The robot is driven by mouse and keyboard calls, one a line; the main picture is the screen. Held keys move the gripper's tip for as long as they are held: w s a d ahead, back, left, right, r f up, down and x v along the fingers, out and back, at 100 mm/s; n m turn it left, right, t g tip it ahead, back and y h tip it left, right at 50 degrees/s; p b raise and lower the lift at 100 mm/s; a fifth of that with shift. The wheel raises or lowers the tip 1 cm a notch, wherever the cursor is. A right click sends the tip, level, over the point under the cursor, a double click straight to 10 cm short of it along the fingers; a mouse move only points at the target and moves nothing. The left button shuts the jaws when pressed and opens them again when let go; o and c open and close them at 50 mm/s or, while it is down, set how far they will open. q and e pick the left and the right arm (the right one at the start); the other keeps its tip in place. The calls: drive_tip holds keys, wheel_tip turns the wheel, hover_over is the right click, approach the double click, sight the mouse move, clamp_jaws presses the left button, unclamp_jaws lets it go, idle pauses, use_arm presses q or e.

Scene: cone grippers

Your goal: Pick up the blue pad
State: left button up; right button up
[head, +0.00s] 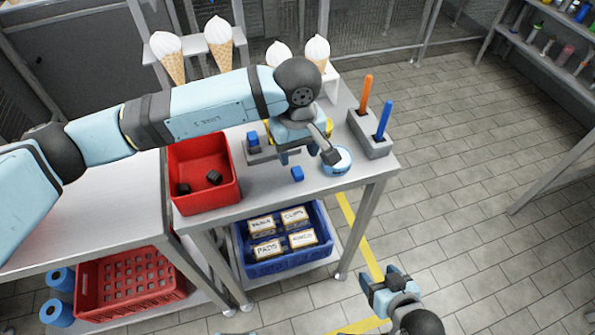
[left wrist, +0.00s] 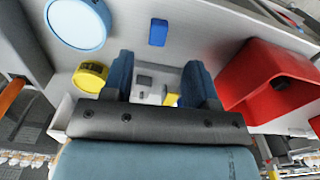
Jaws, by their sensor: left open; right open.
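A small blue pad (head: 297,174) lies on the light table top near its front edge. It also shows in the left wrist view (left wrist: 157,32), beyond the fingertips and apart from them. My left gripper (head: 297,153) is over the table, just behind the pad in the head view. Its two blue fingers are spread with nothing held between them, as the left wrist view (left wrist: 159,75) shows. Another small blue block (head: 252,138) is at a grey holder, further left. My right gripper (head: 385,290) is open and empty over the floor at the lower right.
A red bin (head: 203,160) with black pieces stands left of the pad. A round blue-rimmed tin (head: 337,161) stands right of it, close to my left gripper. A grey block (head: 372,140) holds orange and blue sticks. Ice cream cones (head: 219,32) stand behind.

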sight(298, 172)
use_arm(q)
drive_tip(key=shift+d+f+p, duration=0.1)
drive_tip(key=shift+f+p, duration=0.2)
drive_tip(key=shift+f, duration=3.15)
drive_tip(key=c, duration=1)
